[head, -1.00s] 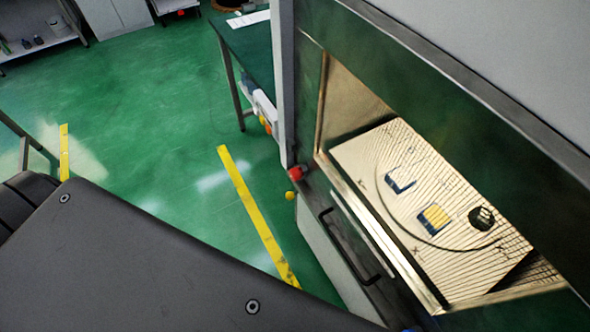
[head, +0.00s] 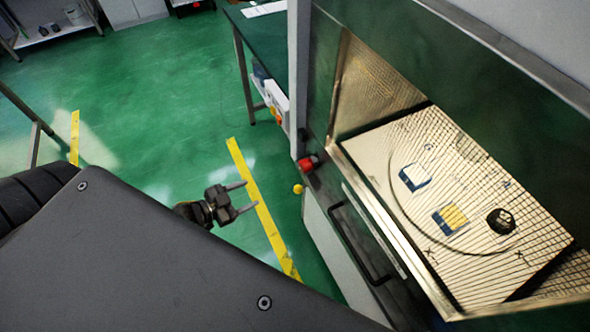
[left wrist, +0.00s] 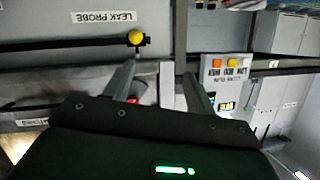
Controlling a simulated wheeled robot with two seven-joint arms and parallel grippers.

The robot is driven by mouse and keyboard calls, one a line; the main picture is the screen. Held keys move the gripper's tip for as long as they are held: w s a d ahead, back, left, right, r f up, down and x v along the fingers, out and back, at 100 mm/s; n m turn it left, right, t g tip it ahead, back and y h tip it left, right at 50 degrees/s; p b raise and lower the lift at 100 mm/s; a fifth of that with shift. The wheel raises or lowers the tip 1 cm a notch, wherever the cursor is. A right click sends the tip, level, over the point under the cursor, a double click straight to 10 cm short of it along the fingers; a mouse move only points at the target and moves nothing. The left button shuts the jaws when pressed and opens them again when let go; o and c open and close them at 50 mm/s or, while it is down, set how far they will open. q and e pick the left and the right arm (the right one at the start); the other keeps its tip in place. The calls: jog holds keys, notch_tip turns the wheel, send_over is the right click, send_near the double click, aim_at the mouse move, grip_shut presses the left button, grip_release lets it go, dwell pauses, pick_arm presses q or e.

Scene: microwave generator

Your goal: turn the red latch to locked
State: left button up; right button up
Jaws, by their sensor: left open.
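The red latch (head: 308,163) is a small red knob at the left front edge of the microwave cabinet (head: 352,240), by the door frame in the head view. In the left wrist view a bit of red (left wrist: 133,100) shows low behind one finger, mostly hidden. My left gripper (head: 250,195) is open and empty, left of the cabinet and apart from the latch. Its two fingers also show in the left wrist view (left wrist: 160,82), with nothing between them. My right gripper is not in view.
A yellow ball-shaped knob (head: 298,189) sits just below the latch; it also shows in the left wrist view (left wrist: 135,37). A black handle (head: 362,245) runs along the cabinet front. A white box with coloured buttons (head: 277,103) hangs at the green table.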

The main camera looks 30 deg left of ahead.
aim_at(301, 167)
pick_arm(q)
jog(key=d+r+m+t+h, duration=0.1)
jog(key=d+r+h, duration=0.4)
jog(key=r, duration=0.6)
jog(key=shift+y, duration=0.4)
jog(key=p+x, duration=0.1)
jog(key=x, duration=0.4)
jog(key=p+x, duration=0.1)
jog(key=x, duration=0.4)
jog(key=shift+w+d+r+p, duration=0.1)
jog(key=shift+d+p, duration=0.2)
jog(key=shift+d, duration=0.2)
jog(key=shift+w+d, duration=0.35)
jog(key=shift+w, duration=0.1)
jog(key=c, duration=1)
